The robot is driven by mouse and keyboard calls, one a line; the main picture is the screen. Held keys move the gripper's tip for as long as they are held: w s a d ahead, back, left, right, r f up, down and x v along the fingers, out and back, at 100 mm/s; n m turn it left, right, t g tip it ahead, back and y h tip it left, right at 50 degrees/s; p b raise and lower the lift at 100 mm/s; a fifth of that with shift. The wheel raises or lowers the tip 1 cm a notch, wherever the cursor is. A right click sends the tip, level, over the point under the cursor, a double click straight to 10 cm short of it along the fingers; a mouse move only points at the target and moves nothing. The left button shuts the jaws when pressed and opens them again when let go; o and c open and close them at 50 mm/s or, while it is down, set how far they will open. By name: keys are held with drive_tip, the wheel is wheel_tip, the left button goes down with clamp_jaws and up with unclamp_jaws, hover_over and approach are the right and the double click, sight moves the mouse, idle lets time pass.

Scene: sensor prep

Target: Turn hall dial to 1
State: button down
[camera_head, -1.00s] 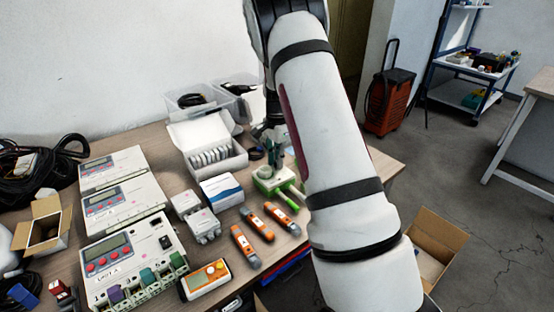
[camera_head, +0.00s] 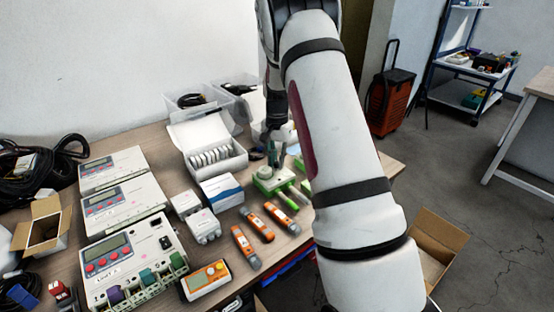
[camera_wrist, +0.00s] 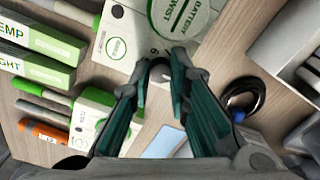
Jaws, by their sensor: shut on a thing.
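A white and green sensor unit (camera_head: 264,182) stands toward the right side of the workbench. In the wrist view its white top (camera_wrist: 118,45) carries a green round mark, a green "BATTERY TWIST" disc and a printed digit. My gripper (camera_head: 276,160) comes down on this unit from above. In the wrist view my gripper (camera_wrist: 160,68) has its two teal fingers closed in on a small dark grey rounded knob (camera_wrist: 160,73), seemingly the hall dial. The fingers hide much of it, and I cannot read its setting.
Several orange and grey sticks (camera_head: 244,247) lie in front of the unit. A box of white parts (camera_head: 208,155) and a blue-white box (camera_head: 222,191) stand to its left. Control boxes (camera_head: 134,255) fill the bench's left. The bench's right edge is close.

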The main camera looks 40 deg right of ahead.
sight(277, 163)
drive_tip(key=c, duration=1.5)
unclamp_jaws()
drive_tip(key=shift+r, duration=0.15)
wheel_tip(277, 163, up, 12)
drive_tip(key=shift+f, duration=0.1)
drive_tip(key=s+a+r+n+t+p, duration=0.2)
drive_tip(key=s+a+r+n+p, duration=0.35)
drive_tip(key=s+a+r, duration=1.15)
drive_tip(key=s+a+r+n+p, duration=0.1)
drive_tip(key=s+a+n, duration=0.1)
drive_tip(key=s, duration=0.5)
drive_tip(key=s+a+r+n+t+p, duration=0.1)
drive_tip(key=s+a+n+p, duration=0.1)
drive_tip(key=s, duration=0.5)
drive_tip(key=s+a+r+n+t+p, duration=0.1)
drive_tip(key=s+a+r+n+p, duration=0.1)
drive_tip(key=s, duration=0.5)
drive_tip(key=shift+a+r+n, duration=0.1)
drive_tip(key=shift+a+n, duration=0.5)
drive_tip(key=shift+n, duration=0.05)
